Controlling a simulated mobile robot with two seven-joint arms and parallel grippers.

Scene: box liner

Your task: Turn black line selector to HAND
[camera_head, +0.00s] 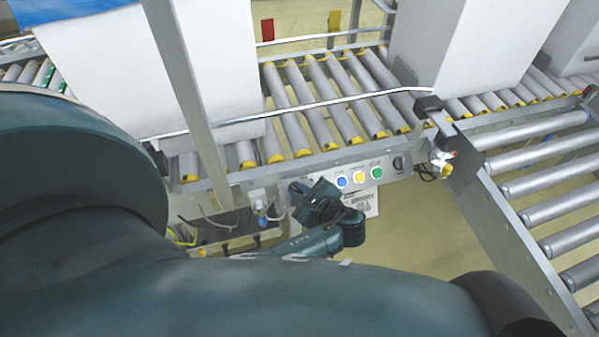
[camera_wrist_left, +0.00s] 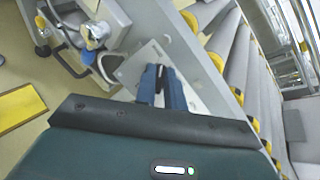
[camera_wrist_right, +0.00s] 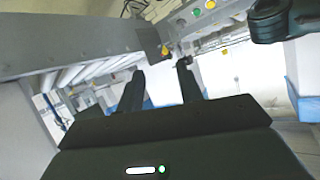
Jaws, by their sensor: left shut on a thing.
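The grey control panel (camera_head: 325,176) runs along the front of the conveyor, with a blue button (camera_head: 341,182), a yellow button (camera_head: 359,174) and a green button (camera_head: 376,172). A black knob (camera_head: 398,163) sits at its right end, clear of both grippers. My left gripper (camera_head: 297,188) is at the panel's left end, left of the blue button. In the left wrist view its fingers (camera_wrist_left: 161,75) are closed together against the panel face, on a small dark selector knob mostly hidden between them. The knob's setting cannot be read. My right gripper (camera_wrist_right: 159,78) is open and empty, below the panel.
White boxes (camera_head: 487,45) stand on the roller conveyor (camera_head: 320,100) behind the panel. A second roller track (camera_head: 550,165) lies to the right. A grey post (camera_head: 185,85) rises left of the panel. A bracket with a sensor (camera_head: 440,150) juts out near its right end.

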